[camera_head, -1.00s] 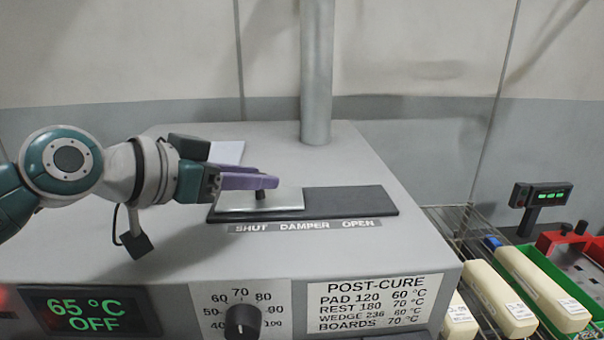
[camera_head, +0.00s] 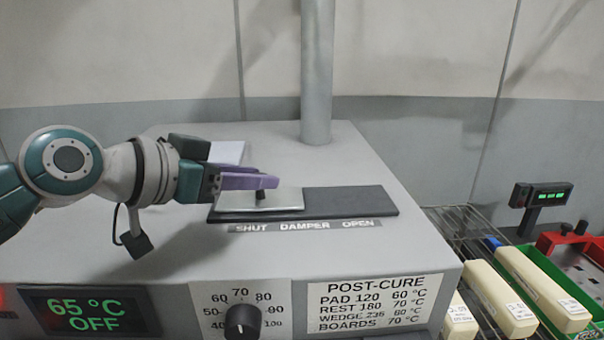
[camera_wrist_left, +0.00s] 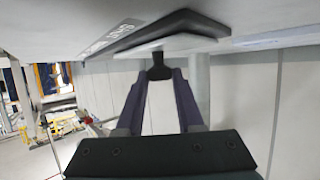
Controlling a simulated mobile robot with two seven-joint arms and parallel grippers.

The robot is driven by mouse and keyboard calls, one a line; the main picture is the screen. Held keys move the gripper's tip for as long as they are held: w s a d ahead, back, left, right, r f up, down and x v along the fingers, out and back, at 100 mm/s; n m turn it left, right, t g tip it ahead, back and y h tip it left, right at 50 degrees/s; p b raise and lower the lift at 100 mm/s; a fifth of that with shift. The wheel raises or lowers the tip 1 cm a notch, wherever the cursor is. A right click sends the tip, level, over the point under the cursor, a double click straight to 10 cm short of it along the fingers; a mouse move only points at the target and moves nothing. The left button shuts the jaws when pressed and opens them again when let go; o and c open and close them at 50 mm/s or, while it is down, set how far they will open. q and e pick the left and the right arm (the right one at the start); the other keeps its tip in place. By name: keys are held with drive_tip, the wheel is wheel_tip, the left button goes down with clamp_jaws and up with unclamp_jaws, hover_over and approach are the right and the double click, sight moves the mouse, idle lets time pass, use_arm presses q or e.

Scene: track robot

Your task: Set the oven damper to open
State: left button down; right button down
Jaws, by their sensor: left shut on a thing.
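The oven damper is a light metal plate (camera_head: 285,202) on a dark track (camera_head: 350,200) on top of the oven. The plate lies at the left end, above the word SHUT on the label (camera_head: 305,225); the track is bare above OPEN. My left gripper (camera_head: 262,181) reaches in from the left, its purple fingers shut on the small dark damper knob (camera_head: 261,195). In the left wrist view the knob (camera_wrist_left: 160,70) sits between the fingertips, under the plate (camera_wrist_left: 185,45) as that view shows it. My right gripper is not in view.
A vertical metal pipe (camera_head: 317,75) rises behind the damper. The oven front has a dial (camera_head: 242,321), a display (camera_head: 92,311) reading 65 °C OFF, and a post-cure sign (camera_head: 367,303). At right are a wire rack with pale blocks (camera_head: 500,300) and a green tray (camera_head: 545,262).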

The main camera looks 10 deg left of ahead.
use_arm(q)
drive_tip(key=w+d, duration=0.1)
drive_tip(key=d, duration=0.5)
drive_tip(key=w+d, duration=0.1)
drive_tip(key=d, duration=0.2)
drive_tip(key=shift+w+d, duration=0.25)
drive_tip(key=shift+w, duration=0.1)
drive_tip(key=shift+d+f, duration=0.1)
drive_tip(key=shift+d, duration=0.1)
drive_tip(key=c, duration=0.5)
unclamp_jaws()
drive_tip(key=shift+w+d, duration=0.1)
drive_tip(key=shift+d, duration=0.05)
drive_tip(key=shift+c, duration=0.2)
drive_tip(key=shift+s+a+r, duration=0.25)
drive_tip(key=shift+s+a, duration=0.1)
drive_tip(key=shift+s, duration=0.05)
drive_tip(key=v, duration=0.9)
drive_tip(key=shift+d+b, duration=0.1)
drive_tip(key=shift+b, duration=0.25)
